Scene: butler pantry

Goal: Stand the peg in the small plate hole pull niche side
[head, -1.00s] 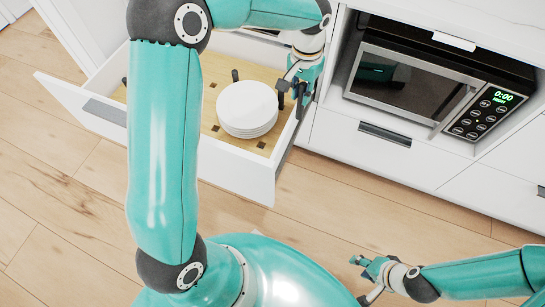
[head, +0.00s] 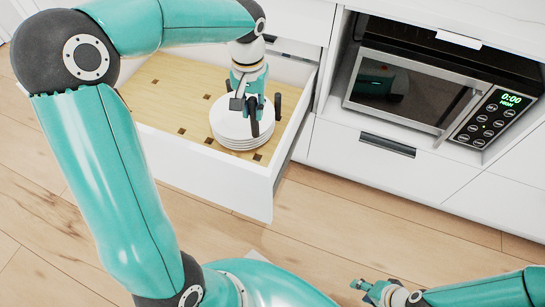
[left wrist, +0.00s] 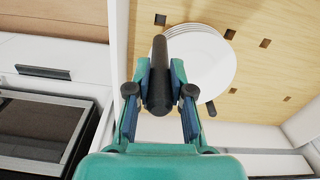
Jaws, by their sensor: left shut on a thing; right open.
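My left gripper (head: 252,103) is shut on a dark round peg (left wrist: 158,75). In the head view the peg (head: 254,127) points down over the right part of the stack of white plates (head: 222,128); I cannot tell whether it touches them. The plates (left wrist: 208,60) stand on a wooden board (head: 165,113) in the open drawer. A dark square hole (head: 258,157) shows near the board's front right corner, clear of the plates. My right gripper (head: 372,288) is open and empty, low over the floor.
Other dark pegs stand around the plates, one at the right (head: 278,105). Several more square holes, such as one left of the plates (head: 181,131), are empty. The drawer's white front (head: 215,175) and side walls rise around the board. A microwave (head: 425,95) sits in the niche at right.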

